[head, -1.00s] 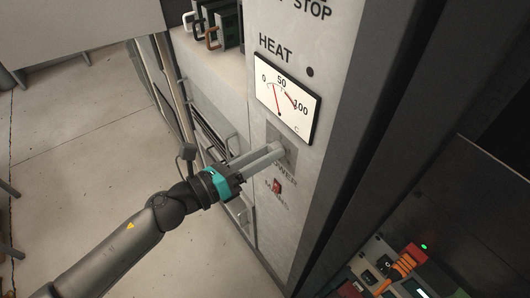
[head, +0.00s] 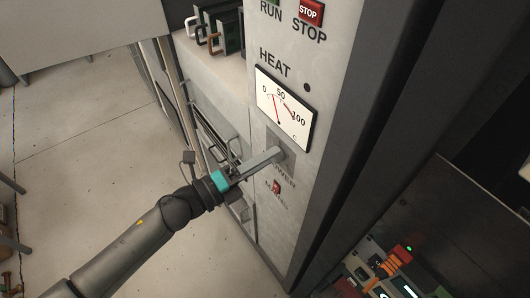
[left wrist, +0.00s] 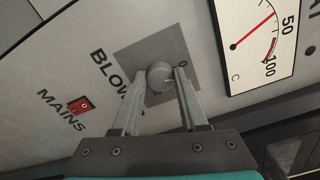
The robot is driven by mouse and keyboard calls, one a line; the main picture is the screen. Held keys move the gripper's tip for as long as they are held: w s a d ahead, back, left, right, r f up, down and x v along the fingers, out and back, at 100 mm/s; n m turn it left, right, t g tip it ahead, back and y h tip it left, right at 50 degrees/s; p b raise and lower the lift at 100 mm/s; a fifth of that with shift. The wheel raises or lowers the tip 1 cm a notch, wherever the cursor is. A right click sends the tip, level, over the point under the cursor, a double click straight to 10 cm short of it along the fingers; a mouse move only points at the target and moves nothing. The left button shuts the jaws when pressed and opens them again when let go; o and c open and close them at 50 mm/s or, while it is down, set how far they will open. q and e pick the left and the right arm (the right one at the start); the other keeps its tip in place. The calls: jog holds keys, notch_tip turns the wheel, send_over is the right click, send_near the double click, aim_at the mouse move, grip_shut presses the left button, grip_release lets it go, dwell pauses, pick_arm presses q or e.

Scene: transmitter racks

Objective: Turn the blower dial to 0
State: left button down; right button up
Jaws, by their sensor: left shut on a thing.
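The blower dial (left wrist: 160,75) is a round grey knob on a darker grey square plate (left wrist: 133,52) in the left wrist view. A "0" mark shows on the plate to the right of the knob. The lettering "BLOW..." beside the plate is partly covered by a finger. My left gripper (left wrist: 163,78) is shut on the dial, with one finger on each side of it. In the head view my left gripper (head: 278,154) reaches the panel below the heat meter, and its fingers hide the dial. My right gripper is not in view.
The heat meter (head: 286,108) sits just above the dial. A red mains switch (head: 277,187) is below it. A red stop button (head: 311,12) is higher up. Black units with handles (head: 228,30) stand left of the panel. Open floor (head: 80,150) lies at left.

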pick_arm(q)
jog(key=shift+n+p, duration=0.8)
jog(key=shift+n, duration=1.1)
jog(key=shift+c, duration=2.2)
grip_release()
jog(key=b+v, duration=0.1)
jog(key=v, duration=1.4)
jog(key=shift+a+f, duration=0.1)
jog(key=shift+a, duration=0.05)
